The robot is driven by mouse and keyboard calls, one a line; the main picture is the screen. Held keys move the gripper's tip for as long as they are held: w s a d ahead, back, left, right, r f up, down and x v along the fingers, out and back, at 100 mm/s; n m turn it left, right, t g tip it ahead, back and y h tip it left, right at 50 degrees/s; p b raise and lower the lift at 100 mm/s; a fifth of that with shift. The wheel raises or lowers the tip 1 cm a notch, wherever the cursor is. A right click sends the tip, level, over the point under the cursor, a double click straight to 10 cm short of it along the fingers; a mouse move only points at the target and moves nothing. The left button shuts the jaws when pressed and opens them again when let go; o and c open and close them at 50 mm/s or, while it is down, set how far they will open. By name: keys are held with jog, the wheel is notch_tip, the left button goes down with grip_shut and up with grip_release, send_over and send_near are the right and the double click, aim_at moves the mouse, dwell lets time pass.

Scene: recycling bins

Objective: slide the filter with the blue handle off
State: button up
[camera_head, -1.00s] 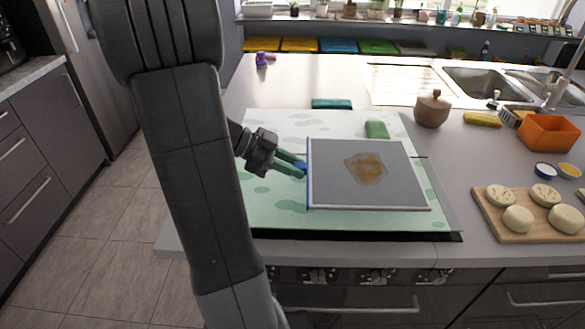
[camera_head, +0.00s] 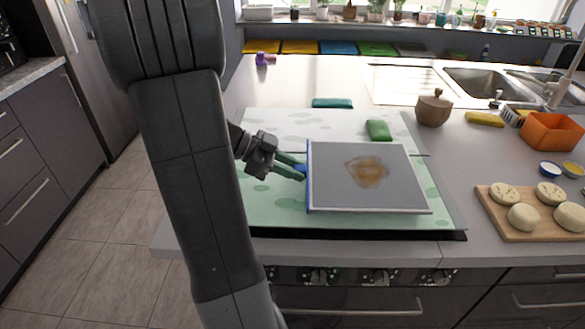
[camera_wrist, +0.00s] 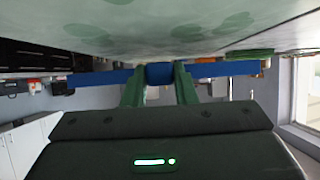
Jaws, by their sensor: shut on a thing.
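The filter (camera_head: 345,195) is a flat grey square panel with a brown stain (camera_head: 367,172) in its middle. In the head view it lies over the right part of a green-and-white patterned board. Its left edge is blue, with a small blue handle (camera_head: 301,172) there. My gripper (camera_head: 297,167) comes in from the left with its green fingers shut on the blue handle. In the wrist view the blue handle (camera_wrist: 159,73) sits between the two green fingers, with the blue edge (camera_wrist: 105,78) running out to both sides. I cannot tell how far the filter is from the surface beneath.
The patterned board (camera_head: 275,205) lies on the counter. A green sponge (camera_head: 379,130) and a teal cloth (camera_head: 332,103) are behind the filter. A wooden pot (camera_head: 434,108), an orange bin (camera_head: 552,131) and a cutting board with dough pieces (camera_head: 505,228) are to the right.

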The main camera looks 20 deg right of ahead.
jog(key=shift+f+b, duration=0.7)
jog(key=shift+b, duration=0.1)
jog(key=o, duration=1.1)
jog(key=v, duration=1.4)
jog(key=shift+s+d, duration=0.1)
jog(key=shift+d, duration=0.1)
